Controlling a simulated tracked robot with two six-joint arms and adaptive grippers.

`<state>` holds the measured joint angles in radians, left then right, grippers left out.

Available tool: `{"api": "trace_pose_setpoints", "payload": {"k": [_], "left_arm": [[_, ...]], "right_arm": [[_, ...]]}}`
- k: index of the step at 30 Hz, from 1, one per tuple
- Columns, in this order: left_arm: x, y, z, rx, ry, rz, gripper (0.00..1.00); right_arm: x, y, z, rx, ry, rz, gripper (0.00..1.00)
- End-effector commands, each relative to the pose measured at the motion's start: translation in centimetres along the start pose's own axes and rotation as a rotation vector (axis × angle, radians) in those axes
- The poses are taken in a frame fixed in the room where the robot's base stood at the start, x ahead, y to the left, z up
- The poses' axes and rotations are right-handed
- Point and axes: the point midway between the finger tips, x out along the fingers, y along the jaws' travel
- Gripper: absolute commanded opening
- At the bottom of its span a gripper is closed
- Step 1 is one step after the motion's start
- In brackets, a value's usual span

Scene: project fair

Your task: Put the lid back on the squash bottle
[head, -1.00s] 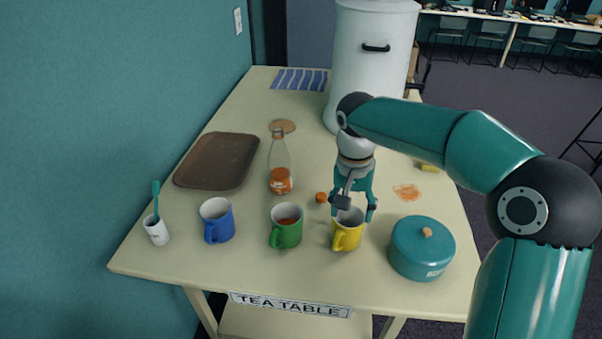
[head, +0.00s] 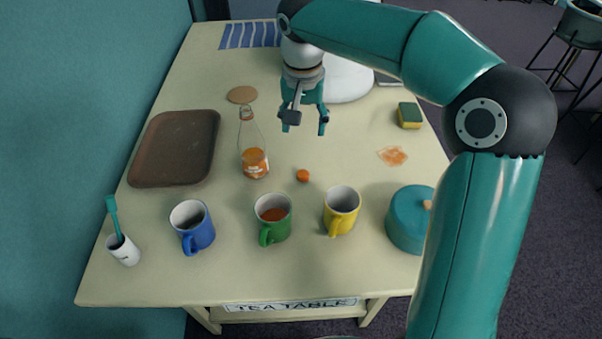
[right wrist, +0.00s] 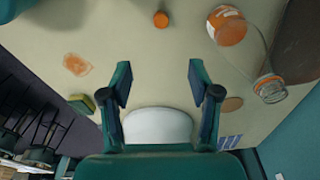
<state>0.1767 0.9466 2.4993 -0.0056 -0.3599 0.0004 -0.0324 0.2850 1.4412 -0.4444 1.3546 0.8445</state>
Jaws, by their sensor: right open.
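The squash bottle (head: 254,160) is clear glass with orange squash low inside, and stands upright and uncapped left of the table's middle. In the right wrist view the bottle (right wrist: 268,82) shows at the upper right. The small orange lid (head: 303,176) lies on the table to the right of the bottle's base; it also shows at the top of the right wrist view (right wrist: 161,19). My right gripper (head: 305,130) is open and empty, above the table behind the lid and to the right of the bottle. My left gripper is not in view.
Blue (head: 192,228), green (head: 273,218) and yellow (head: 341,211) mugs stand along the front. A teal pot (head: 408,220) is front right, a brown tray (head: 174,150) left. A sponge (head: 409,115) and an orange spill (head: 392,156) lie right. A white urn (head: 349,82) stands behind my gripper.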

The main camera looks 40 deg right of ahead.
Motion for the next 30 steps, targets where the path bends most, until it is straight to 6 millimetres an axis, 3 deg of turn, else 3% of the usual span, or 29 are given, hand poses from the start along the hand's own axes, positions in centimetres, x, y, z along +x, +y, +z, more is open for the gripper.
{"api": "trace_pose_setpoints", "payload": {"k": [16, 21, 30], "left_arm": [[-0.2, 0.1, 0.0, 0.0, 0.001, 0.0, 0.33], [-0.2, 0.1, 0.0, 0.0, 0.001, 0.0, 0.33], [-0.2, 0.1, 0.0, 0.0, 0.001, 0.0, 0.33]], "right_arm": [[10.0, 0.2, 0.0, 0.004, -0.003, 0.003, 0.62], [11.2, 0.2, 0.0, 0.002, -0.001, 0.001, 0.62], [11.3, 0.2, 0.0, 0.003, 0.0, 0.001, 0.62]]}}
